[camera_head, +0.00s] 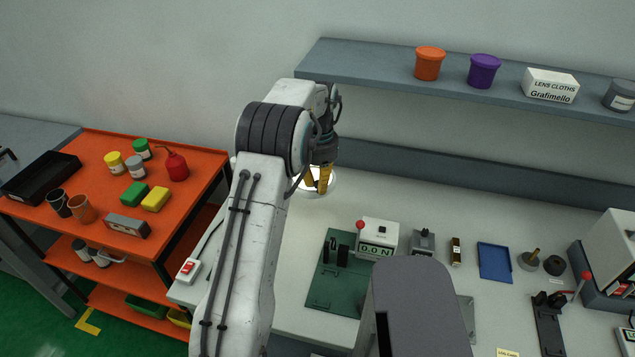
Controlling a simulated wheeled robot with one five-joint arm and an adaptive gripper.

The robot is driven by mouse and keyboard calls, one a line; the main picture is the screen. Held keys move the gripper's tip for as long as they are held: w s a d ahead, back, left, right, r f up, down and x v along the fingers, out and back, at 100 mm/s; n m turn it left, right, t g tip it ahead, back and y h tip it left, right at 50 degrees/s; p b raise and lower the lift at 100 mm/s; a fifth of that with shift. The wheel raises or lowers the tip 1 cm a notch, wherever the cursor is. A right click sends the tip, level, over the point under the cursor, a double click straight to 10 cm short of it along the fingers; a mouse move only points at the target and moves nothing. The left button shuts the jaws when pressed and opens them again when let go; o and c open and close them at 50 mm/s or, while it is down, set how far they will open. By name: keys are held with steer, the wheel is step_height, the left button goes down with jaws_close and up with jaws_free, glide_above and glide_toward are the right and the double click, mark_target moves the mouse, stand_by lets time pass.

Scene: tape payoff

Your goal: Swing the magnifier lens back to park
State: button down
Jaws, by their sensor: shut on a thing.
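My gripper (319,184) has yellow fingers and hangs over the back of the pale bench, left of centre. It is shut on the magnifier lens (333,184), a bright white round shape around and behind the fingertips. Only slivers of the lens show beside the fingers. The lens's arm and mount, and its park place, cannot be made out; my arm covers much of that area.
A green plate with a force gauge (378,237) stands on the bench right of my gripper. A blue tray (495,262) lies farther right. A grey shelf (380,72) overhangs the back. An orange cart (200,158) with bottles and cups stands at left.

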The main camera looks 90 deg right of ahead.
steer(key=shift+f, duration=0.1)
steer(key=c, duration=1.3)
jaws_free()
steer(key=shift+s+d, duration=0.15)
steer(key=shift+d, duration=0.05)
steer(key=shift+c, duration=0.2)
steer(key=shift+o, duration=1.3)
step_height(320, 180, up, 12)
